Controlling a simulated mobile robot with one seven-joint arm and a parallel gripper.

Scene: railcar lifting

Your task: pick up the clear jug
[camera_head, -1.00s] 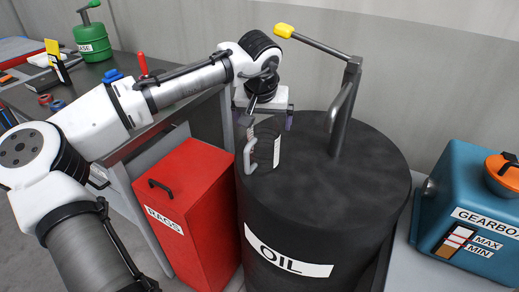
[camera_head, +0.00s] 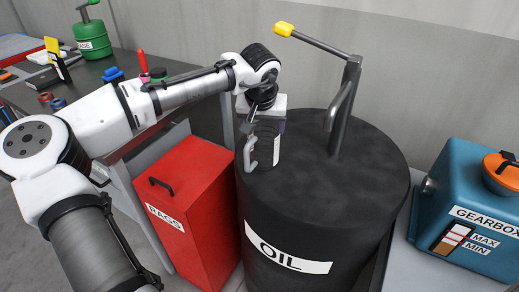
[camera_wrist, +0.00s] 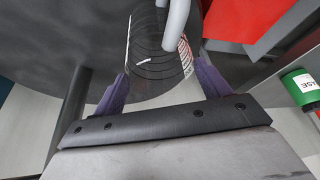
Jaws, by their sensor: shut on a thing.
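The clear jug (camera_head: 264,150) stands upright on the left part of the black oil drum's top. It is see-through, with dark graduation lines, a white label strip and a light grey handle. In the wrist view the jug (camera_wrist: 152,62) sits between my two purple fingers, its handle at the top right. My gripper (camera_head: 265,126) is over the jug from above, shut on its upper part. It also shows in the wrist view (camera_wrist: 158,82). The jug's bottom seems to rest on the drum (camera_head: 345,185); I cannot see a gap.
A pump with a yellow-tipped lever (camera_head: 318,42) rises from the drum's back. A red RAGS bin (camera_head: 185,200) stands left of the drum. A blue GEARBOX container (camera_head: 468,195) is at the right. A dark workbench (camera_head: 110,85) with several small items is behind left.

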